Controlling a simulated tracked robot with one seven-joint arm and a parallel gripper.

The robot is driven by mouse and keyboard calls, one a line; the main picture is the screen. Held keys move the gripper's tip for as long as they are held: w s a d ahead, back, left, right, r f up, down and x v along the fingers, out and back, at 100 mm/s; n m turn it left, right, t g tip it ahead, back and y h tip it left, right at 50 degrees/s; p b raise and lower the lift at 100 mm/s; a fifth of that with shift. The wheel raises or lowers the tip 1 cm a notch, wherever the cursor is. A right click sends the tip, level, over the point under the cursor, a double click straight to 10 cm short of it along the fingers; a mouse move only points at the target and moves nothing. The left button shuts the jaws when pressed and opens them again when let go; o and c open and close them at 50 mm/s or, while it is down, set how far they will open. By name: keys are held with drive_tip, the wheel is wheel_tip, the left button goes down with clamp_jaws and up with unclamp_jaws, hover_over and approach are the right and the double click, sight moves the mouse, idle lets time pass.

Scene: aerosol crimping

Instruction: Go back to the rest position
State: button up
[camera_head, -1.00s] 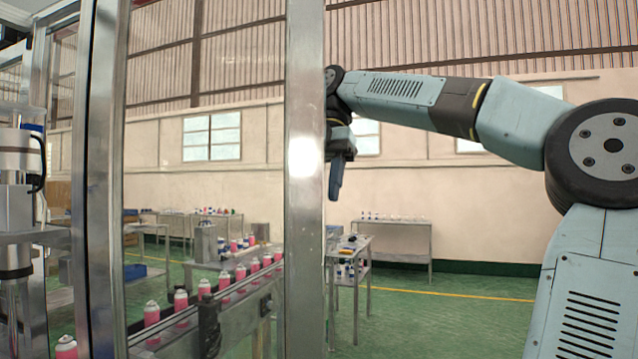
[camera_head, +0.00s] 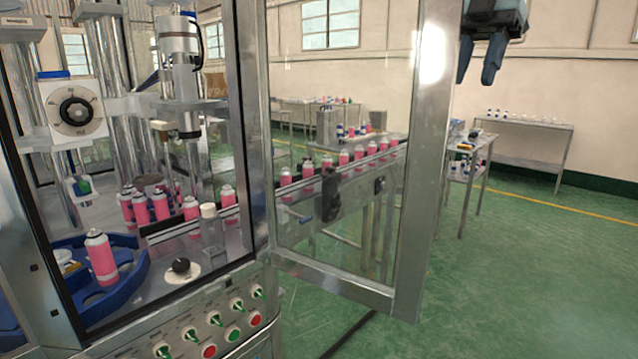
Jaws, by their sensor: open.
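My gripper (camera_head: 480,62) hangs at the top right of the head view, its two dark blue-grey fingers pointing down. The fingers are apart with nothing between them. It is just right of the metal frame of the open glass door (camera_head: 425,150) and touches nothing that I can see. The rest of my arm is out of the picture above.
The crimping machine (camera_head: 180,80) stands at left, with pink cans (camera_head: 102,258) inside and buttons (camera_head: 235,334) on its front. A conveyor (camera_head: 350,175) carries several pink cans behind the door. Tables (camera_head: 540,150) stand at the back right. Green floor (camera_head: 540,290) is free at right.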

drive_tip(key=s+f+m+t+h, duration=0.1)
drive_tip(key=s+f+m+t, duration=0.3)
drive_tip(key=f+m, duration=0.8)
drive_tip(key=s+a+f+m+t+h, duration=0.1)
drive_tip(key=s+f+m+t, duration=0.3)
drive_tip(key=f+m, duration=0.9)
drive_tip(key=s+h, duration=0.1)
drive_tip(key=s, duration=0.2)
drive_tip(key=shift+s+f+m+t+h, duration=0.15)
drive_tip(key=shift+m+t+h, duration=0.15)
drive_tip(key=shift+a, duration=0.2)
